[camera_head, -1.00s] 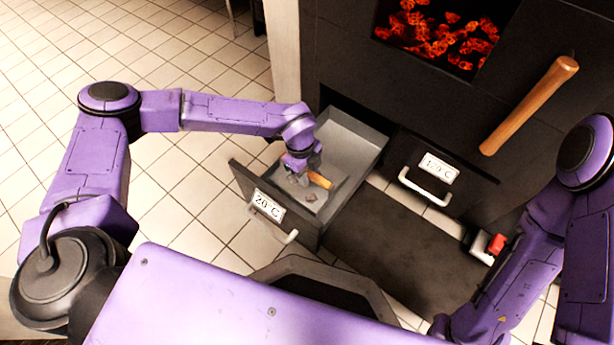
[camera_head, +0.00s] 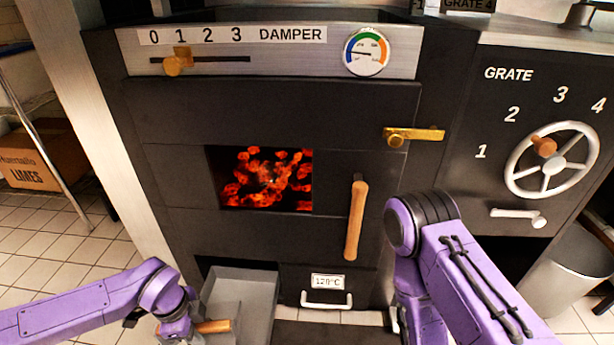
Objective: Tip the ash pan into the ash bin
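At the lower left a grey drawer (camera_head: 256,298) is pulled out from under the black oven. My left gripper (camera_head: 190,330) is low at this drawer, beside a short wooden piece (camera_head: 214,327). Its fingers are too hidden to tell whether they hold the piece. My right arm crosses the lower right, and its gripper is not in view.
The black oven (camera_head: 170,180) fills the middle, with glowing coals (camera_head: 262,178) behind an opening and a long wooden handle (camera_head: 356,220). A shut drawer (camera_head: 327,299) is below. A grate wheel (camera_head: 551,160) is at right. A cardboard box (camera_head: 40,153) stands left on the tiled floor.

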